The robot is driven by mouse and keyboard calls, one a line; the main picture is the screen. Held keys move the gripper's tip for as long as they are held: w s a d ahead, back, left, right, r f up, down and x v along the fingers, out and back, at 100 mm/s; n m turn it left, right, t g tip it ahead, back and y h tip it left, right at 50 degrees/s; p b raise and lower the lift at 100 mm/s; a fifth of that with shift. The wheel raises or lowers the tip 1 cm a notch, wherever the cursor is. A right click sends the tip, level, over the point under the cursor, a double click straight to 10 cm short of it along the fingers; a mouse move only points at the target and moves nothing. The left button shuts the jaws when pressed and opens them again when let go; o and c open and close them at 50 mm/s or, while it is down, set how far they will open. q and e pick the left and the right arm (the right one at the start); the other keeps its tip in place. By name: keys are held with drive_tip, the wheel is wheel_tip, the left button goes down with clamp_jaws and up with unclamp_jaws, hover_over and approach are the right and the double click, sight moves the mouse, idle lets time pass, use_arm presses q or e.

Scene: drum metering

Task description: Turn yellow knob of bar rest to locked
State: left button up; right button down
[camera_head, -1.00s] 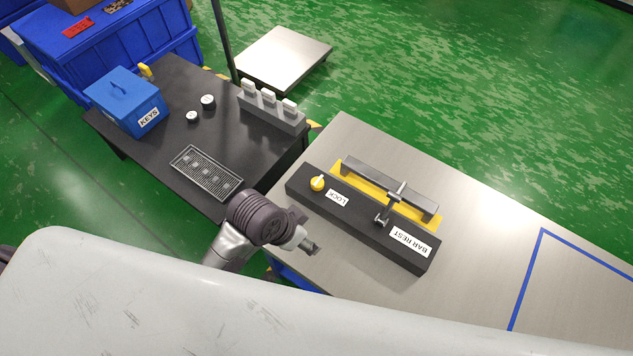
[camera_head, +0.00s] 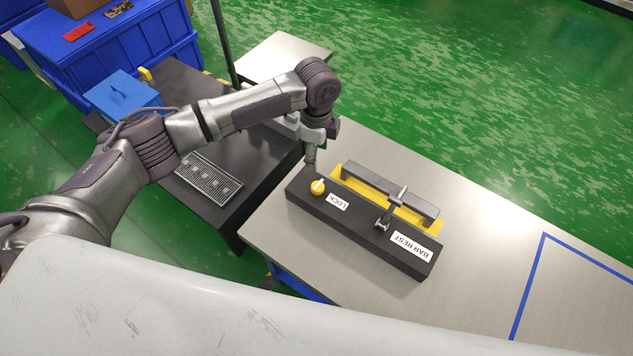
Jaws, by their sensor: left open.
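The bar rest (camera_head: 365,238) is a long black box on the grey metal table, with labels reading LOCK and BAR REST. Its yellow knob (camera_head: 317,187) sits at the box's left end, beside the LOCK label, with a pale pointer mark on top. A grey bar (camera_head: 390,188) lies in the yellow tray behind, with a metal lever (camera_head: 388,212) across it. My left gripper (camera_head: 310,164) is open and points down just above and behind the knob, apart from it as far as I can see. My right gripper is out of view.
The grey table (camera_head: 475,245) is clear to the right, with blue tape lines. A black table (camera_head: 215,205) at left holds a metal grate (camera_head: 208,178) and a blue box (camera_head: 122,92). My left arm hides part of it.

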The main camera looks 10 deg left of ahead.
sight(316, 185)
use_arm(q)
wheel_tip(316, 185, down, 14)
drive_tip(key=shift+r+b, duration=0.15)
drive_tip(key=shift+b, duration=0.35)
drive_tip(key=c, duration=1.1)
